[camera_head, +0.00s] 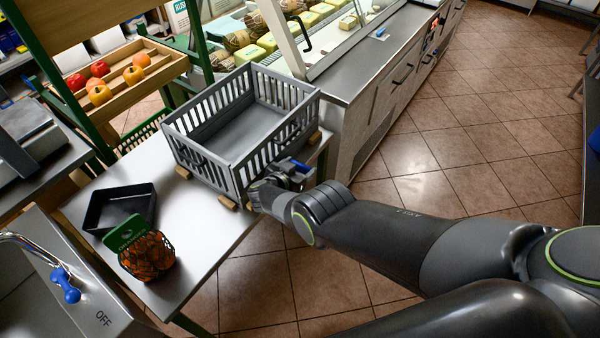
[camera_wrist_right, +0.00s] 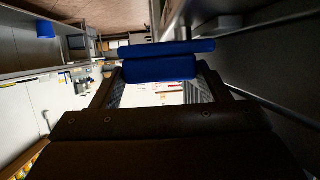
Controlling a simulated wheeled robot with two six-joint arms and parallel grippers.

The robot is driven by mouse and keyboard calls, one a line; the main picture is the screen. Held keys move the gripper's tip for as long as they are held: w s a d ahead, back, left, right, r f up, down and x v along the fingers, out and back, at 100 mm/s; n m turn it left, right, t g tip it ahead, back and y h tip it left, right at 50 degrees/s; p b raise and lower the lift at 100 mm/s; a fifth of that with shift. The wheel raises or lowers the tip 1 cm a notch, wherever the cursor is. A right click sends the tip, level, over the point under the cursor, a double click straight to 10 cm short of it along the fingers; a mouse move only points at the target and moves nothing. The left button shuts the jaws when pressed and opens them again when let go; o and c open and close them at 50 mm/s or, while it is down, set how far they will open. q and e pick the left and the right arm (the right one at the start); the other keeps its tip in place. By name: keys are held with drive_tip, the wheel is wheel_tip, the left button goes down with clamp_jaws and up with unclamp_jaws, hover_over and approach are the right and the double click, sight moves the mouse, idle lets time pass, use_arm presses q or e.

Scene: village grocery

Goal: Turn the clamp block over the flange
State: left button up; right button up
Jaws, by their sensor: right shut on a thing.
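My right gripper (camera_head: 285,176) is at the near right side of a grey slatted crate (camera_head: 222,165), low by its bottom edge. It is shut on a small blue piece (camera_head: 299,165). In the right wrist view the blue piece (camera_wrist_right: 160,67) sits between the two dark fingers, with a wider bar on top. Tan blocks show at the crate's foot: one at the left corner (camera_head: 183,173), one at the near corner (camera_head: 228,202), one at the right (camera_head: 315,138). I cannot tell which part is the clamp block. The flange under the gripper is hidden. My left gripper is not in view.
The crate stands on a white table (camera_head: 205,250) with a black tray (camera_head: 100,208) and a netted bag of orange fruit (camera_head: 148,258). A sink (camera_head: 40,290) is at the near left. A counter (camera_head: 375,65) stands behind right. Tiled floor is open on the right.

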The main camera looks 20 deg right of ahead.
drive_tip(key=shift+a+r+m+g+h+b, duration=0.1)
drive_tip(key=shift+a+m+g+h+b, duration=0.1)
drive_tip(key=shift+m+g+h+b, duration=0.35)
drive_tip(key=o, duration=1)
